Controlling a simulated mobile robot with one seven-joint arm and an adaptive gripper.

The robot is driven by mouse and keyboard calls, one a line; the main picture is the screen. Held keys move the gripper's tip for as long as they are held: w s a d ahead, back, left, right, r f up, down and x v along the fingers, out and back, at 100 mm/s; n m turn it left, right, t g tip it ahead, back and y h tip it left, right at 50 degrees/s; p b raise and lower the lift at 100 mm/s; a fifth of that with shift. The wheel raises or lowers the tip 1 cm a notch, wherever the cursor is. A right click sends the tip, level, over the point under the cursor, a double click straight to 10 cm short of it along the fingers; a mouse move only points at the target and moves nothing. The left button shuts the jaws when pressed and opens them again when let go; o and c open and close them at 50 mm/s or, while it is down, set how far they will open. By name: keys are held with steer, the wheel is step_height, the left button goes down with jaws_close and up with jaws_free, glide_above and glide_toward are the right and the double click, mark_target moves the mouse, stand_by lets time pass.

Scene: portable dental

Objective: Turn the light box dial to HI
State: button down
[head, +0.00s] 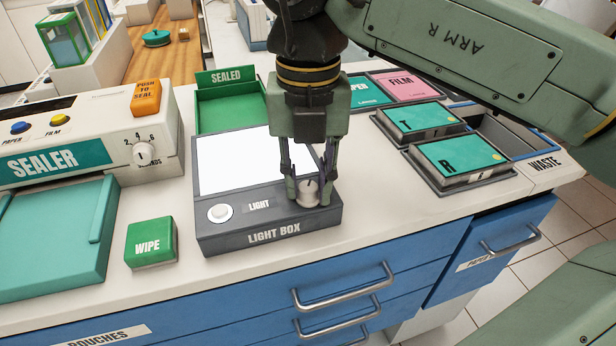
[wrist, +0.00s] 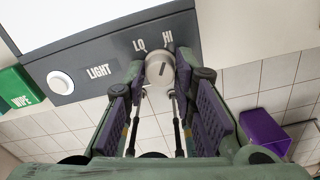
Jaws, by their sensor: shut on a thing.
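The dark grey light box (head: 220,238) stands on the white counter with its white panel (head: 225,165) bright. Its pale round dial (head: 309,193) is at the front right corner. In the wrist view the dial (wrist: 160,66) has a dark line on its face, below the LO (wrist: 139,45) and HI (wrist: 167,38) labels. The line looks nearly upright, tilted slightly; I cannot tell exactly which label it points to. My gripper (head: 308,188) points down from above, its two fingers shut on the dial, one on each side. A round white button (head: 220,212) sits beside the LIGHT label.
A green WIPE block (head: 150,243) and the SEALER (head: 80,150) stand to the left. A green SEALED tray (head: 232,105) is behind the light box. The T (head: 418,118) and R (head: 460,155) boxes stand to the right. Counter is clear in front of the light box.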

mark_target(310, 186)
steer(key=c, duration=1.3)
jaws_free()
steer(key=shift+d+r, duration=0.1)
steer(key=shift+r, duration=3.9)
steer(key=shift+f, duration=0.1)
